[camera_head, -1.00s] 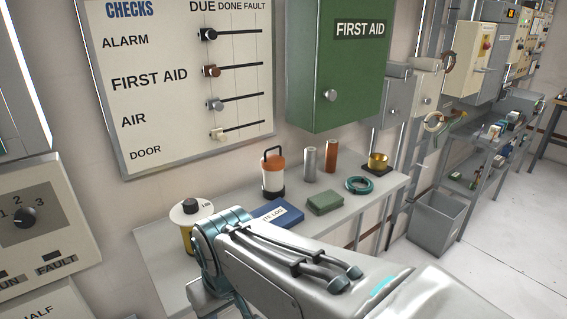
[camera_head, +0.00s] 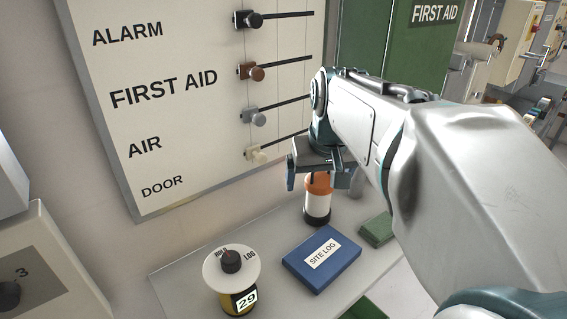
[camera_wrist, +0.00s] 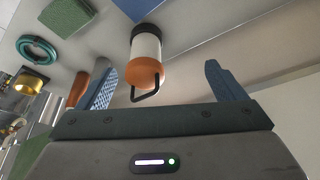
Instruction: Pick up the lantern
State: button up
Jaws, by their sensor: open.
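The lantern (camera_head: 318,199) stands upright on the grey shelf, with an orange top, white body and black base. In the wrist view the lantern (camera_wrist: 146,57) shows its black wire handle toward my gripper and lies between the lines of the two fingers. My gripper (camera_wrist: 170,85) is open and empty, its blue fingers apart on either side of the handle. In the head view my gripper (camera_head: 312,180) is just above and at the lantern's top, partly covering it. The head view does not clearly show whether the fingers touch it.
A green block (camera_head: 377,230) is to the right. The checks board (camera_head: 200,100) rises behind. A teal ring (camera_wrist: 37,50) and brass cup (camera_wrist: 28,82) are nearby.

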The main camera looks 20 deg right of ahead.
send_near(320, 178)
jog(key=shift+m, duration=0.4)
jog(key=p+x, duration=0.1)
jog(key=x, duration=0.4)
jog(key=shift+d+f, duration=0.2)
jog(key=shift+f, duration=0.05)
jog(key=shift+t, duration=0.3)
jog(key=shift+p+x, duration=0.65)
jog(key=shift+x, duration=2)
jog(key=shift+a+r, duration=0.1)
jog(key=c, duration=1.7)
